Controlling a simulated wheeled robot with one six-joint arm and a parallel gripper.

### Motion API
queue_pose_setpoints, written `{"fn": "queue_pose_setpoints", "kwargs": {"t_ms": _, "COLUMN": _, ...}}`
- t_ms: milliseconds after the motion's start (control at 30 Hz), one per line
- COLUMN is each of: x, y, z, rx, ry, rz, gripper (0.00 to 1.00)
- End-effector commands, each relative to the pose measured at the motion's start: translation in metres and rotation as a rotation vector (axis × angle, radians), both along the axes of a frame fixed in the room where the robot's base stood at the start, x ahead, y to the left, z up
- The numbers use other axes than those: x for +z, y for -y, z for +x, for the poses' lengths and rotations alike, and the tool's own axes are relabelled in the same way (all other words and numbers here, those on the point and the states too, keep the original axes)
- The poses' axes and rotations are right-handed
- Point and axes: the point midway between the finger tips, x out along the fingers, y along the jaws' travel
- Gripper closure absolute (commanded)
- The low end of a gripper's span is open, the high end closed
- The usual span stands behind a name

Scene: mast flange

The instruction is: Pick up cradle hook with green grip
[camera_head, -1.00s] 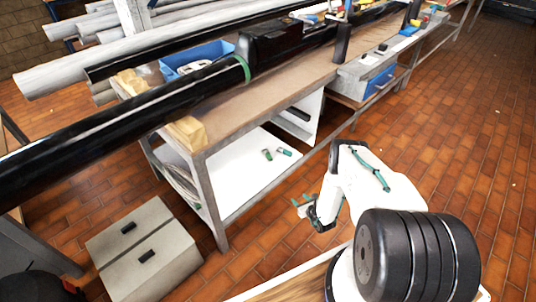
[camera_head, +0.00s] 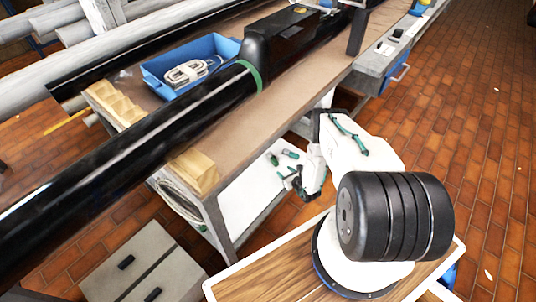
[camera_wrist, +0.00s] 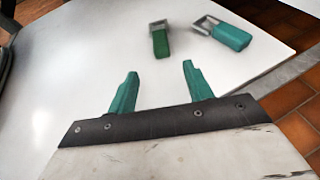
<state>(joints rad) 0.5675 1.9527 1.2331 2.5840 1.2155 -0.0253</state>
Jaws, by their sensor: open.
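The cradle hook with green grip (camera_wrist: 160,42) lies on the white lower shelf (camera_wrist: 60,75) in the wrist view, its grey metal end pointing away. In the head view it is small (camera_head: 272,159). A similar hook with a teal grip (camera_wrist: 229,35) lies to its right, also visible in the head view (camera_head: 290,154). My gripper (camera_wrist: 159,69) has teal fingers spread apart with nothing between them. The green grip is a little beyond the fingertips, roughly in line with the gap. In the head view my gripper (camera_head: 287,178) is at the shelf's open side.
The workbench top (camera_head: 235,125) overhangs the shelf, with a metal leg (camera_head: 218,228) at the near corner. A long black mast (camera_head: 120,140) and a blue bin (camera_head: 165,82) are on top. Grey boxes (camera_head: 150,262) stand on the floor at left. Shelf space around the hooks is clear.

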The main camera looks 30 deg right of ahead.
Motion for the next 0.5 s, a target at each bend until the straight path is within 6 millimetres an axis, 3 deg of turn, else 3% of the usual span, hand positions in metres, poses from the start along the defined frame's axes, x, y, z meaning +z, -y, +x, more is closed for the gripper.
{"fn": "queue_pose_setpoints", "kwargs": {"t_ms": 267, "x": -0.010, "y": 0.003, "z": 0.023, "rx": -0.002, "ry": 0.001, "rz": -0.001, "gripper": 0.49}}
{"fn": "queue_pose_setpoints", "kwargs": {"t_ms": 500, "x": -0.019, "y": 0.004, "z": 0.056, "rx": 0.000, "ry": 0.001, "rz": -0.002, "gripper": 0.49}}
